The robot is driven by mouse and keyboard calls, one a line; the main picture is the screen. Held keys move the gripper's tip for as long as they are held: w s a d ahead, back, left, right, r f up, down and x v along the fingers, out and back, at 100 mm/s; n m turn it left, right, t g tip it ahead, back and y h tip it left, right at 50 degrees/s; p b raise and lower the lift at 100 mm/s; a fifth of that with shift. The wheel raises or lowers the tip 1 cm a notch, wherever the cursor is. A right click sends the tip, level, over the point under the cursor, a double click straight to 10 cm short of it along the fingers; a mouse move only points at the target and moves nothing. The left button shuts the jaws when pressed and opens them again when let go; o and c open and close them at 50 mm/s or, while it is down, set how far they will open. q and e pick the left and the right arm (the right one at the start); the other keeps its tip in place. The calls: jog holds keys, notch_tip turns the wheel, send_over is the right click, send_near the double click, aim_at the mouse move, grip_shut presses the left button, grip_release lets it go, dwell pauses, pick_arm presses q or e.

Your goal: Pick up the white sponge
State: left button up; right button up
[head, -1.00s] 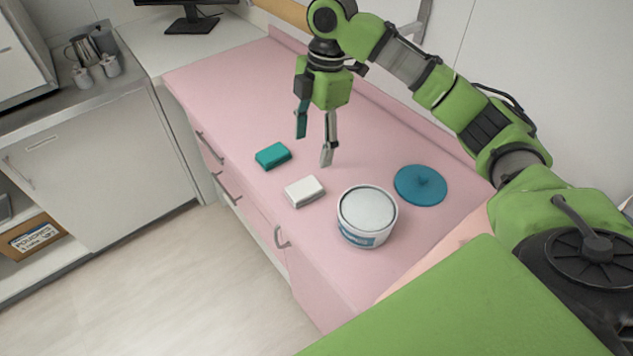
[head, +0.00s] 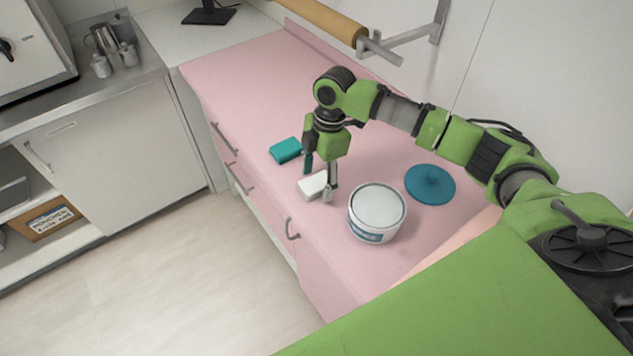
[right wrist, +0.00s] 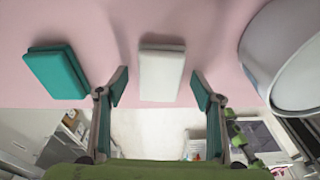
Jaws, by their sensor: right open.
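The white sponge (head: 312,186) lies on the pink counter, left of the white tub. My right gripper (head: 317,181) is open and reaches down over the sponge, hiding part of it in the head view. In the right wrist view the white sponge (right wrist: 161,74) sits ahead, centred between the two open fingers (right wrist: 160,88). Neither finger visibly touches it. My left gripper is out of view.
A teal sponge (head: 286,150) lies behind and left of the white one. A white tub (head: 377,209) stands close on the right, with a round blue lid (head: 430,184) beyond it. The pink counter (head: 235,87) is clear towards the back.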

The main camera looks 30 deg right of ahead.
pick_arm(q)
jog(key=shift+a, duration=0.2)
pick_arm(e)
jog(key=c, duration=1.2)
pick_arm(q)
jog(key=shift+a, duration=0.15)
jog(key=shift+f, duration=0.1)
pick_arm(e)
jog(key=shift+r, duration=0.1)
jog(key=shift+r+b, duration=0.45)
jog(key=shift+r, duration=0.05)
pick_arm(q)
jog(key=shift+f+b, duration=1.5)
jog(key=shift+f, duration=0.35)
pick_arm(e)
jog(key=shift+s+a+r, duration=0.25)
jog(key=shift+s+r, duration=1.7)
jog(key=shift+s, duration=0.35)
jog(key=shift+s+a+r, duration=0.3)
jog(key=shift+s+r, duration=1.7)
jog(key=shift+s, duration=0.35)
jog(key=shift+s+a+r, duration=0.25)
jog(key=shift+s+r, duration=1.7)
jog(key=shift+s, duration=0.35)
